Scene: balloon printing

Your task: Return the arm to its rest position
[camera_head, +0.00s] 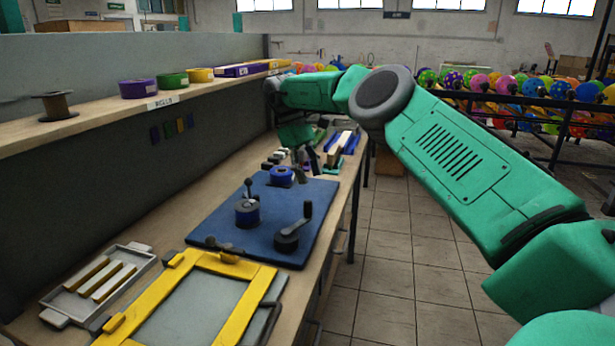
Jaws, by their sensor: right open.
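My right arm (450,155) is green with grey joints. It comes in from the lower right, reaches to the far part of the bench and bends down there. My right gripper (306,168) hangs at its end, small and dark. It is open, with nothing visible between its fingers. It is over the far end of the blue board (235,218), just right of a blue roll (281,176). I cannot tell whether it touches anything. My left gripper is out of view.
A yellow frame (145,306) and a grey tray (62,299) lie at the near end of the bench. Crank parts (292,235) stand on the board. A shelf (105,121) with tape rolls runs along the left. Racks of balloons (535,90) stand behind. The tiled floor (400,270) is clear.

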